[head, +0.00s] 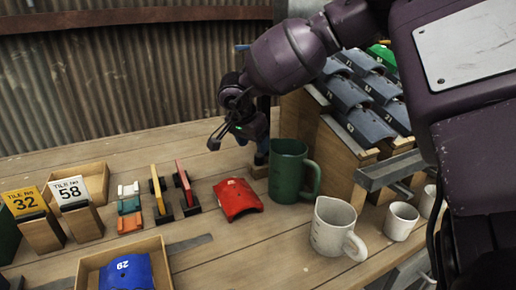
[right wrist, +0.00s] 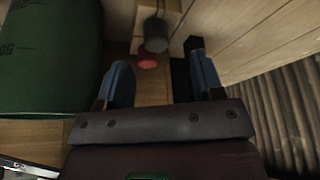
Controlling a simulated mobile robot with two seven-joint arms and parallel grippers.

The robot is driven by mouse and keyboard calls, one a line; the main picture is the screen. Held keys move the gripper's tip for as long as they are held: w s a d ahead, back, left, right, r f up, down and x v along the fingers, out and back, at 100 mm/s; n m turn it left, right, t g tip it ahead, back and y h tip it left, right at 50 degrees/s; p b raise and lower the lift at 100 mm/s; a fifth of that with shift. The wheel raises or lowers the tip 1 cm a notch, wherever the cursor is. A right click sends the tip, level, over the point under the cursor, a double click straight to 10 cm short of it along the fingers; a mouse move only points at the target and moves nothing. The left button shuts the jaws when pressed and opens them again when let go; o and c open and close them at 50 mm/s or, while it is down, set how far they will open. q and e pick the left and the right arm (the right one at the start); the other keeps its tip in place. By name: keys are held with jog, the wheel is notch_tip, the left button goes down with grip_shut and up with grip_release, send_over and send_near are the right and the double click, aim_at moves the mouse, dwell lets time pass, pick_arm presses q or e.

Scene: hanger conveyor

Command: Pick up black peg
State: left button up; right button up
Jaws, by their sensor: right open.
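In the right wrist view, a dark grey-black peg (right wrist: 156,36) with a rounded end stands out against a pale wooden block (right wrist: 172,12). It lies just beyond my right gripper's fingertips, roughly in line with the gap between them. My right gripper (right wrist: 160,68) is open, with its two blue-grey fingers apart and nothing held between them. In the head view my right gripper (head: 238,140) hangs over the table behind the green mug (head: 285,172). The peg cannot be made out in the head view. My left gripper is not in view.
A small red round thing (right wrist: 147,61) sits close to the peg. The green mug also fills the left of the right wrist view (right wrist: 50,55). A red curved tile (head: 238,198) and a white jug (head: 334,226) stand in front. Grey tiles (head: 372,100) fill a rack at right.

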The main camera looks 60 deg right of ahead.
aim_at(258, 155)
jog(key=b+x, duration=0.1)
jog(key=x, duration=0.4)
jog(key=shift+s, duration=0.15)
jog(key=c, duration=1)
jog(key=shift+o, duration=0.2)
jog(key=shift+r, duration=0.15)
